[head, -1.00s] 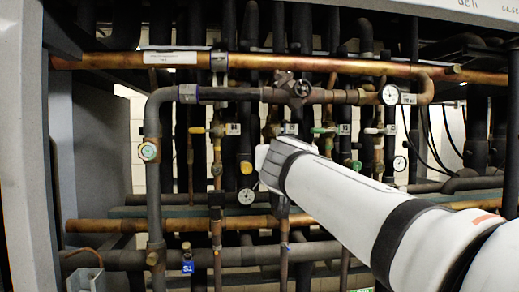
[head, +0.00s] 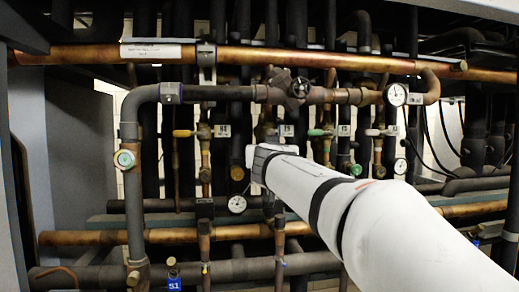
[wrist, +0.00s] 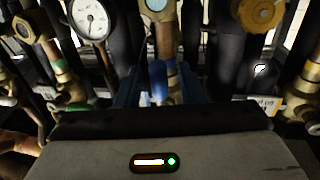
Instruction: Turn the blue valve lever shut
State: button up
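In the wrist view a blue lever (wrist: 159,82) shows on a brass valve (wrist: 172,82) in a vertical copper pipe, just past my gripper (wrist: 160,92). Dark blue shapes, which look like my gripper's fingers, stand apart on either side of it. I cannot tell whether they touch it. In the head view my gripper (head: 256,160) points into the rack, and its fingers and the blue lever are hidden behind my arm.
Other valves with an orange handle (head: 184,133) and a green handle (head: 319,132) sit nearby. A dial gauge (head: 237,204) is left of my gripper, below it. Horizontal copper pipe (head: 300,61) crosses above.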

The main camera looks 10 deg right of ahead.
jog(key=shift+w, duration=0.1)
grip_shut()
dwell(0.3)
